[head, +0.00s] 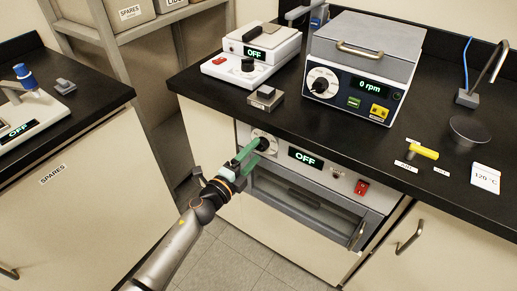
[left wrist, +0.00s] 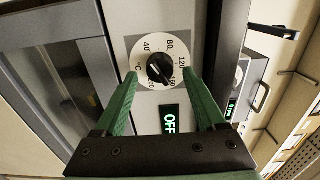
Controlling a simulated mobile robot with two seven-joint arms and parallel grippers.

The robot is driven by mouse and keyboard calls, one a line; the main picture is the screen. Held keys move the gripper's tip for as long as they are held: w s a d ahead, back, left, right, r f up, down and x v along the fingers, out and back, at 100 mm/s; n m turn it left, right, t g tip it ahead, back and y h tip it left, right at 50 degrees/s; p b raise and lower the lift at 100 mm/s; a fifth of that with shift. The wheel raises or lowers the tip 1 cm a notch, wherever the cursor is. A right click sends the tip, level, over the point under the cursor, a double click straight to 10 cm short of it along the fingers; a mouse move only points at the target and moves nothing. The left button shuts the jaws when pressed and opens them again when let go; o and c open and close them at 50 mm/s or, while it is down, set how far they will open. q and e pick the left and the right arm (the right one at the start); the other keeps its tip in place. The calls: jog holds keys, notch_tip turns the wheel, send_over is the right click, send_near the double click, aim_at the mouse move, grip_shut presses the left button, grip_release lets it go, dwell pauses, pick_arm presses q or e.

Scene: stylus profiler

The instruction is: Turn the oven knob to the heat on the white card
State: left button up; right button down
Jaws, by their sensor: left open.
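The oven (head: 320,205) is built in under the black counter, with a display (head: 305,158) reading OFF. Its black knob (left wrist: 160,68) sits on a white dial (left wrist: 142,47) marked 40, 80, 120 and higher; I cannot clearly tell where the pointer stands. My left gripper (head: 257,149) is open at the dial. In the left wrist view its green fingers (left wrist: 160,78) stand on either side of the knob, with gaps showing. In the head view the fingers partly cover the knob. The white card (head: 485,178) on the counter reads 120 °C. My right gripper is not in view.
A red switch (head: 362,187) is on the oven panel, above the door handle (head: 357,235). On the counter stand a centrifuge-like box (head: 365,60) reading 0 rpm, a white hotplate-like device (head: 250,65) reading OFF and a yellow-handled valve (head: 423,152). The counter edge overhangs the knob.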

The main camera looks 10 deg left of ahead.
pick_arm(q)
jog(key=shift+w+d, duration=0.2)
jog(key=shift+w, duration=0.35)
jog(key=shift+c, duration=0.4)
grip_shut()
